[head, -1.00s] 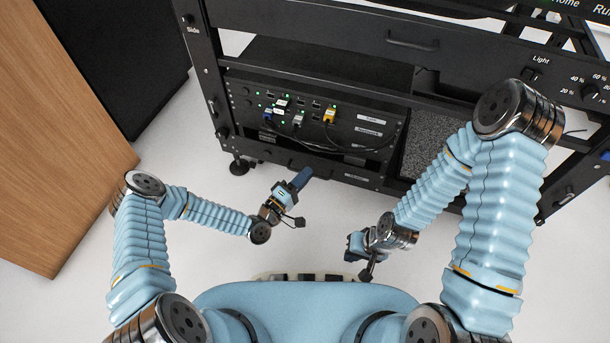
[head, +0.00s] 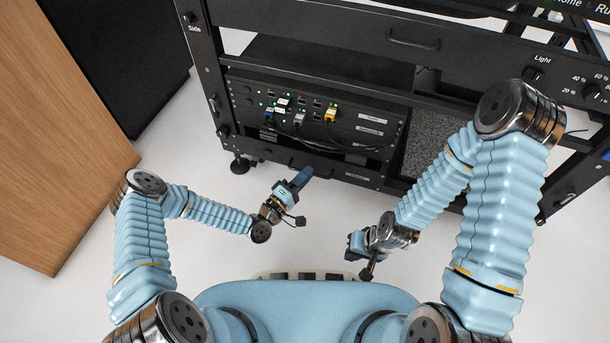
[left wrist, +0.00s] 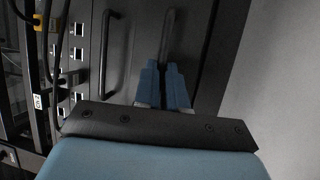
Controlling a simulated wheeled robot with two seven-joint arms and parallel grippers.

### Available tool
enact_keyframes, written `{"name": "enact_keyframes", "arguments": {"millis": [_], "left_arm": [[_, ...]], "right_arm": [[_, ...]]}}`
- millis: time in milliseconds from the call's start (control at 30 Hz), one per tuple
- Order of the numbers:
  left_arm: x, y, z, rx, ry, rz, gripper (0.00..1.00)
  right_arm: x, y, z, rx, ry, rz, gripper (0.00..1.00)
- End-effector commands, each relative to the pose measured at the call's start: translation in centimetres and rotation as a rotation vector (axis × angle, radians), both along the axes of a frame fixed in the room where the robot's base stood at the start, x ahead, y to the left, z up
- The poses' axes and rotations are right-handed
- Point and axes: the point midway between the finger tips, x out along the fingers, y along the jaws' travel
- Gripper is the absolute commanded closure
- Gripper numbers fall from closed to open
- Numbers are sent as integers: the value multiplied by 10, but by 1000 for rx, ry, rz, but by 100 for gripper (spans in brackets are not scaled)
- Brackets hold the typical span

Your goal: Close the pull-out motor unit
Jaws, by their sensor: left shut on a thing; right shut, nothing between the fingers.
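The pull-out motor unit looks to be the lowest black drawer (head: 352,178) of the rack, below the panel with cables. In the left wrist view its dark front (left wrist: 136,30) fills the middle. My left gripper (head: 304,174) is at this front, its blue fingers together. In the left wrist view the fingers (left wrist: 164,68) are shut on a dark upright handle (left wrist: 168,36); the fingers hide its lower part. A second curved handle (left wrist: 108,55) stands to their left, apart from them. My right gripper (head: 353,245) is shut and empty, low over the floor, clear of the rack.
Above the drawer is a panel (head: 345,115) with blue, white and yellow plugs and hanging cables. A grey speckled panel (head: 430,140) is to its right. A wooden cabinet (head: 55,130) stands at left. White floor (head: 230,270) lies free before the rack.

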Motion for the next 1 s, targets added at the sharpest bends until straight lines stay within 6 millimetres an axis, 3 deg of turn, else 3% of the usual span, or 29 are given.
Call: {"name": "enact_keyframes", "arguments": {"millis": [500,800,1000], "left_arm": [[2,1,-1,1,-1,2,100],[39,-11,-6,3,-4,4,100],[45,-13,0,1,1,5,100]], "right_arm": [[0,0,-2,0,0,0,100],[2,-1,-37,-2,-7,-5,100],[2,-1,-35,-2,-8,-5,100]]}}
